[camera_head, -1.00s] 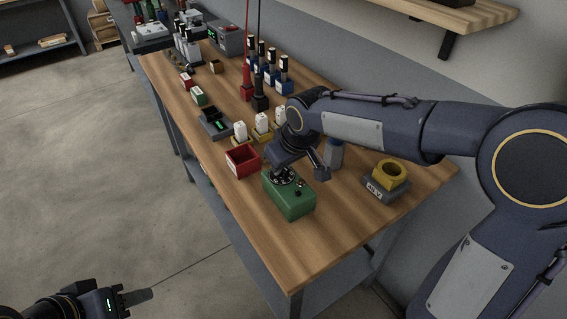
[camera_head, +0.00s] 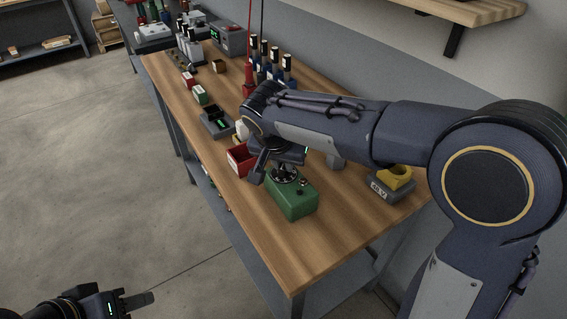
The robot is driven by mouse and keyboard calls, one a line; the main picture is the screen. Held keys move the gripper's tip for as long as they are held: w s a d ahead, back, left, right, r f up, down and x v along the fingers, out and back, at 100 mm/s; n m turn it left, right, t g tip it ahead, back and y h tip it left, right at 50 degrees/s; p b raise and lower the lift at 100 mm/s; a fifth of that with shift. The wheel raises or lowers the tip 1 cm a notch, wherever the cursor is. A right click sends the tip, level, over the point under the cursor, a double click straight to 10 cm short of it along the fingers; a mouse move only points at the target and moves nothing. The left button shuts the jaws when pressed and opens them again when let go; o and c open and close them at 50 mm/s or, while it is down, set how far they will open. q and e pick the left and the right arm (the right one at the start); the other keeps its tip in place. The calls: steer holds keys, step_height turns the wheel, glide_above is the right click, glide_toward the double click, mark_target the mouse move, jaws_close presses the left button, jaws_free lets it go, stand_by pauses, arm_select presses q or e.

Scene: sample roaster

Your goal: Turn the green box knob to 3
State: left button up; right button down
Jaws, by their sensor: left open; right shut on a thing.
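The green box (camera_head: 294,203) stands on the wooden workbench near its front edge, with a dark round dial on its top and small controls beside it. My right gripper (camera_head: 283,172) is over the dial and shut on the knob (camera_head: 285,177). The knob is mostly hidden by the gripper, and I cannot read its setting. My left gripper (camera_head: 138,299) is open and empty, low at the bottom left, away from the bench.
A yellow ring on a grey scale (camera_head: 388,190) is to the right. Dark-capped bottles (camera_head: 270,62) stand farther back. The bench front right (camera_head: 310,255) is clear.

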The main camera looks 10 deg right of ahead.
steer(key=shift+a+m+g+h, duration=0.1)
steer(key=shift+m+g+h, duration=0.3)
steer(key=shift+m, duration=1.2)
steer(key=c, duration=1.4)
jaws_free()
steer(key=shift+r, duration=0.1)
steer(key=v, duration=0.7)
steer(key=shift+a+r, duration=0.15)
steer(key=shift+r, duration=0.1)
